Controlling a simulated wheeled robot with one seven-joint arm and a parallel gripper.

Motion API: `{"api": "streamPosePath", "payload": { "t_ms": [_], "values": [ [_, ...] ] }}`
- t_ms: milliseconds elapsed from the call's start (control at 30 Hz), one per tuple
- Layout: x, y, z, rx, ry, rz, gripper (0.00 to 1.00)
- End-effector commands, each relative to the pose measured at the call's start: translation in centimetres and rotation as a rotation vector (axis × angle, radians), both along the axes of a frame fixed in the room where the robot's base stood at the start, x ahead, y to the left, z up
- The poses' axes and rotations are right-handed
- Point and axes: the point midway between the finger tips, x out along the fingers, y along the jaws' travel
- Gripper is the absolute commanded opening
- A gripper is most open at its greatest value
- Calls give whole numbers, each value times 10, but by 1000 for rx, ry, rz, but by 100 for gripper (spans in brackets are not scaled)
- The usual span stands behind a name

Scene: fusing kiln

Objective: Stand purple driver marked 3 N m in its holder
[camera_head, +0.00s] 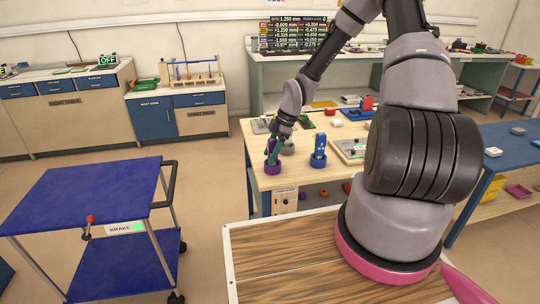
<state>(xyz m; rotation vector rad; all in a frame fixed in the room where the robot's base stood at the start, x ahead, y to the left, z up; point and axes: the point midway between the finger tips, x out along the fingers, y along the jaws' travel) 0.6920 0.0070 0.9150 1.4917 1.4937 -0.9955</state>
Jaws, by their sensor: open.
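The purple driver (270,149) is small in view at the near left corner of the wooden table. It looks upright, over or in a round purple holder (273,169). Its mark is too small to read. My gripper (275,151) points down at the driver from above, its greenish fingers open beside it. Whether the fingers touch the driver, and how deep it sits in the holder, I cannot tell.
A blue driver (320,145) stands in a blue holder (318,161) to the right. A grey round piece (287,149) lies just behind the gripper. A panel box (349,151) sits further right. A blue cart (85,198) stands at left, with clear floor between it and the table.

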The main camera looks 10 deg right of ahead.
Motion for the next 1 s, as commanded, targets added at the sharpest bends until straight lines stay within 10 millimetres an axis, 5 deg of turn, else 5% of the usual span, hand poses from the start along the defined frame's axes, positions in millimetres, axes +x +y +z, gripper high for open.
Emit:
{"api": "streamPosePath", "payload": {
  "t_ms": [500, 1000],
  "values": [
    [1, -36, 84, -1, -2, -3, 67],
    [0, -39, 94, -3, 1, -2, 67]
  ]
}}
